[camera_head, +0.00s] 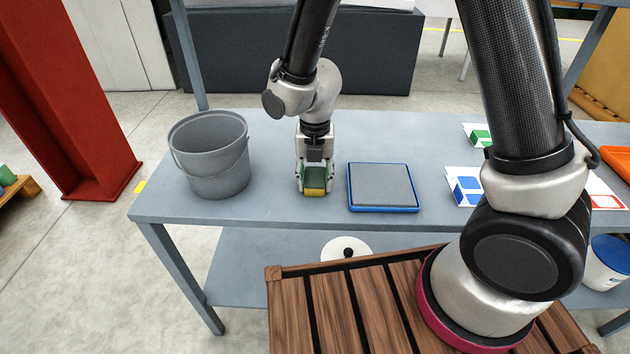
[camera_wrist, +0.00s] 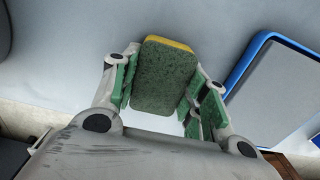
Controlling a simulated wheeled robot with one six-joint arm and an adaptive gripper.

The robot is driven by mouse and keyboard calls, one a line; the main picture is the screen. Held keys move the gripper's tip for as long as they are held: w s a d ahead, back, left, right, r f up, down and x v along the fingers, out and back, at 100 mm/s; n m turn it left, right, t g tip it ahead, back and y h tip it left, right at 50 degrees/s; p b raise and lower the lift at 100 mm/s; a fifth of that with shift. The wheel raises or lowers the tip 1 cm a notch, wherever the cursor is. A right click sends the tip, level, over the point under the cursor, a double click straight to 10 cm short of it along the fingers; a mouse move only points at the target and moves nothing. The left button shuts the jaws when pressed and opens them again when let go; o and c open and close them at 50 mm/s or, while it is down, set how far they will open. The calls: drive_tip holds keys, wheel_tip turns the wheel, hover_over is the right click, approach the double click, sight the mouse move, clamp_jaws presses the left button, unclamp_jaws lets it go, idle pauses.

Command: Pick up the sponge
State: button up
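The sponge (camera_wrist: 164,78) is a block with a dark green face and a yellow layer. In the wrist view it stands between the two fingers of my gripper (camera_wrist: 162,88). The fingers carry green pads, one close along each side of the sponge. Whether both pads press on it is unclear. In the head view my gripper (camera_head: 315,178) points down at the grey table, with the sponge (camera_head: 314,192) between its fingertips, yellow part lowest. The sponge is at or very near the tabletop; contact with the table is hard to tell.
A grey bucket (camera_head: 210,155) stands left of my gripper. A blue-rimmed tray with a grey inside (camera_head: 350,198) lies close on the right; its rim (camera_wrist: 240,68) shows in the wrist view. Cards with green and blue blocks lie farther right on the table (camera_head: 270,212).

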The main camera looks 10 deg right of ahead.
sight(315, 176)
drive_tip(key=shift+r, duration=0.1)
drive_tip(key=shift+c, duration=0.2)
wheel_tip(315, 176, up, 10)
drive_tip(key=shift+f, duration=0.1)
drive_tip(key=shift+o, duration=0.6)
drive_tip(key=c, duration=0.4)
drive_tip(key=shift+o, duration=0.2)
